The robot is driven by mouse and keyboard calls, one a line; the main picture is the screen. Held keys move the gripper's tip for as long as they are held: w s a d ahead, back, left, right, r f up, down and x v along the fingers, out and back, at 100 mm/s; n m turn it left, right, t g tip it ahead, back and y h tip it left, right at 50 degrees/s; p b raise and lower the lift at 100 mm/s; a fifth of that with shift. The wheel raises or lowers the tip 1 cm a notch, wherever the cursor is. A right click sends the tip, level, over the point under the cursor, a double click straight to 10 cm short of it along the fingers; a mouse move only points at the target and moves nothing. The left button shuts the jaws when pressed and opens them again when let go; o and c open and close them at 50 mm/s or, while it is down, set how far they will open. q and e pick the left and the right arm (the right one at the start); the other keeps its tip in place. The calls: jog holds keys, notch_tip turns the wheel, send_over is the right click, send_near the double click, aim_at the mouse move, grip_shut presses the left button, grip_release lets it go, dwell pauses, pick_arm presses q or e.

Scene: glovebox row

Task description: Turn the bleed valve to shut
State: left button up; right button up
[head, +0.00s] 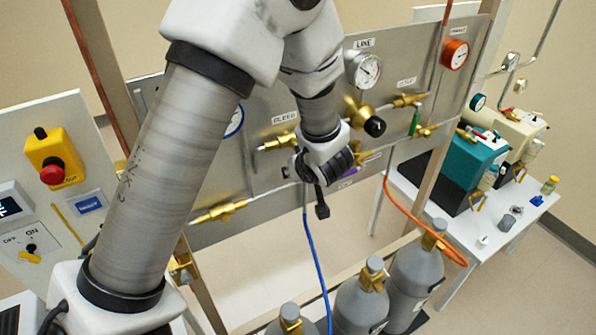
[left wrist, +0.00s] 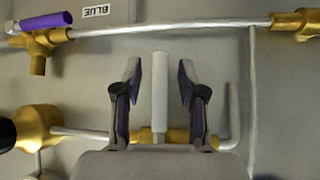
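The bleed valve has a brass body (head: 281,140) below the BLEED label (head: 284,118) on the metal panel in the head view. In the left wrist view I see a brass body (left wrist: 190,136) with a pale grey lever (left wrist: 160,95) standing across its pipe; I take it to be this valve. My left gripper (left wrist: 160,68) is open, one finger on each side of the lever, with a visible gap on both sides. In the head view my left gripper (head: 325,168) is at the panel, right of the BLEED label, and hides the lever. My right gripper is not in view.
A purple-handled valve (left wrist: 45,20) with a BLUE label is close by. A black knob on a brass regulator (head: 375,126) sits right of my wrist. A blue hose (head: 315,255) hangs below. Grey cylinders (head: 415,275) stand beneath the panel. A red emergency button (head: 52,174) is at left.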

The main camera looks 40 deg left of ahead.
pick_arm(q)
jog(key=v, duration=0.7)
dwell(0.5)
jog(key=shift+s+d+r, duration=0.1)
jog(key=shift+s+r, duration=0.1)
